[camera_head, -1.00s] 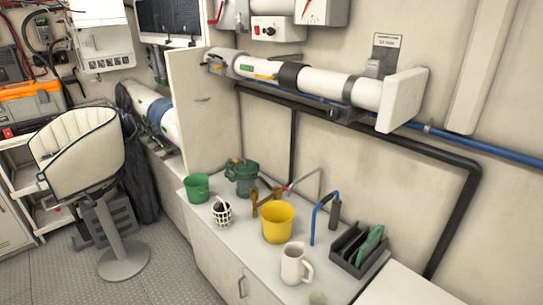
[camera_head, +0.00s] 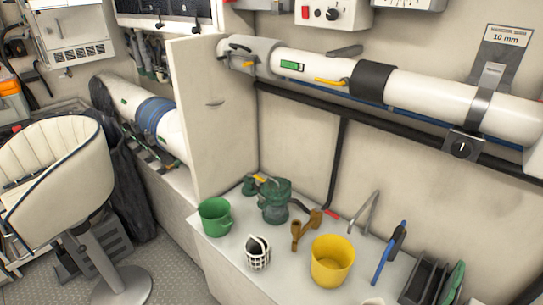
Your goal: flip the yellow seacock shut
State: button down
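A small yellow lever (camera_head: 331,82) lies nearly along the white horizontal pipe (camera_head: 425,97) on the wall, just left of a black band. A second small yellow part (camera_head: 261,178) shows by the green strainer-like housing (camera_head: 277,201) on the counter; its form is too small to tell. A brownish-yellow fitting (camera_head: 305,229) stands just right of the housing. I cannot tell for sure which of these is the yellow seacock. My gripper is not in view.
The counter (camera_head: 225,251) holds a green bucket (camera_head: 214,217), a white basket (camera_head: 257,253), a yellow bucket (camera_head: 331,262), a blue-handled tool (camera_head: 388,257) and a dark rack (camera_head: 424,281). A white chair (camera_head: 62,185) stands at left. An upright panel (camera_head: 205,115) borders the counter's far end.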

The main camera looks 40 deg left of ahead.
aim_at(249, 175)
jog(key=i+j, duration=0.1)
jog(key=j, duration=2.35)
jog(key=i+j, duration=0.15)
jog(key=j, duration=1.1)
